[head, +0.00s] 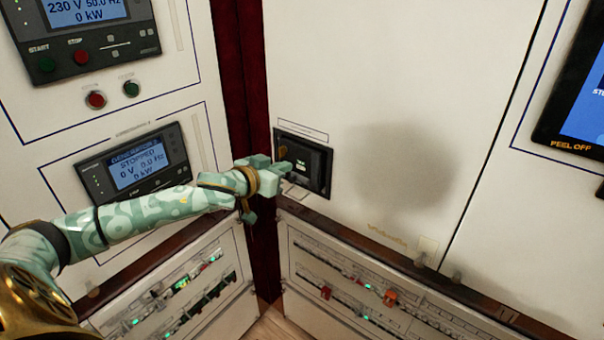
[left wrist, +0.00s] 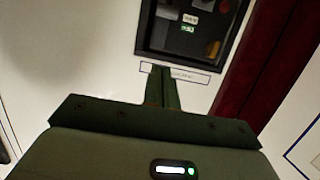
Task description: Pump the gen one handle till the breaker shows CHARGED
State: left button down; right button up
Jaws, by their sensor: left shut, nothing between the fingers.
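The breaker (head: 312,165) is a black framed unit set in the white panel right of the dark red post. It also shows at the top of the left wrist view (left wrist: 205,52), with small pale and green-lit windows and a red spot on its face. Its charge wording is too small to read, and I cannot make out the pump handle clearly. My left gripper (head: 284,168) is at the breaker's left edge in the head view; its fingers (left wrist: 161,72) are shut and empty, pointing toward the label below the breaker. I cannot tell whether they touch. My right gripper is out of view.
Left of the post (head: 243,100) are two generator displays, the lower one (head: 135,172) reading STOPPED. Red and green buttons sit between them. Below a brown ledge are rows of small breakers (head: 390,298). The white panel right of the breaker is bare, with a dark shadow.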

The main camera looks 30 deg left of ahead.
pick_arm(q)
jog(key=w, duration=0.1)
send_over(301, 179)
jog(key=w, duration=0.1)
notch_tip(301, 179, down, 2)
jog(key=shift+w+d+f+b, duration=0.1)
jog(key=shift+w+f+b, duration=0.05)
jog(key=shift+b, duration=0.15)
jog(key=f, duration=0.1)
jog(key=s+f, duration=0.1)
jog(key=shift+s+f+b, duration=0.1)
jog(key=shift+f+b, duration=0.25)
jog(key=shift+s+f, duration=0.3)
jog(key=shift+f, duration=0.1)
